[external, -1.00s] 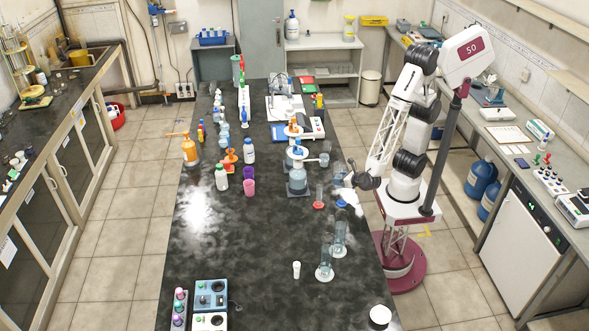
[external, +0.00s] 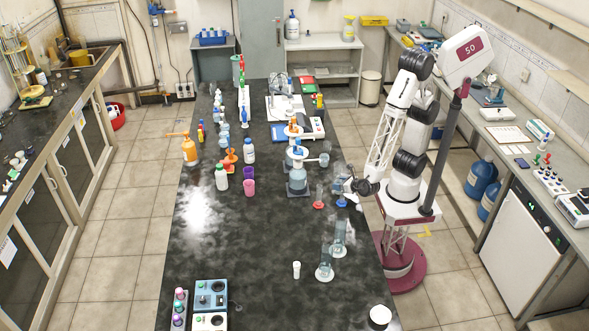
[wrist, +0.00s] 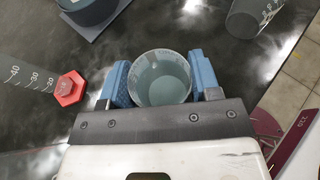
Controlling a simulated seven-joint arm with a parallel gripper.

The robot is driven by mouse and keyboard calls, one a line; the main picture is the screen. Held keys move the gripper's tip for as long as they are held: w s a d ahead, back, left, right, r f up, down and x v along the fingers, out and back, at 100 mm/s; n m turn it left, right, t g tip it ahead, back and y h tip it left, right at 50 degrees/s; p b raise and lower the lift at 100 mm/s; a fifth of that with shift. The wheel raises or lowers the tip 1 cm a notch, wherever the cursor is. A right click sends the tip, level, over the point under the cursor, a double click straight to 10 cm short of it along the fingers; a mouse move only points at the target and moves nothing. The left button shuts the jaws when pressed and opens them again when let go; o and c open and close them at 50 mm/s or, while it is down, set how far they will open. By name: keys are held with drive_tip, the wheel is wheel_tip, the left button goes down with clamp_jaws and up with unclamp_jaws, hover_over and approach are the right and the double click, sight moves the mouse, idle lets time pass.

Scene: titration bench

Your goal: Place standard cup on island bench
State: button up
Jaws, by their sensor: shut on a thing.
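The standard cup appears to be the clear, pale grey-blue cup with markings on its rim (wrist: 161,80) in the wrist view. My gripper (wrist: 161,84) is shut on it, with one blue finger pad pressed on each side. In the external view my gripper (external: 350,203) is at the right edge of the island bench (external: 215,245), a long black-topped table. The cup is too small there to make out clearly. Whether its base touches the bench top cannot be told.
A graduated cylinder with a red hexagonal base (wrist: 70,88) is close left of the gripper. A clear marked beaker (wrist: 253,15) stands beyond it to the right. A blue-grey vessel (wrist: 87,8) is at upper left.

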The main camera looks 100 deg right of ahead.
drive_tip(key=o, duration=0.7)
drive_tip(key=shift+f, duration=0.1)
drive_tip(key=shift+r, duration=0.2)
drive_tip(key=shift+v, duration=3.75)
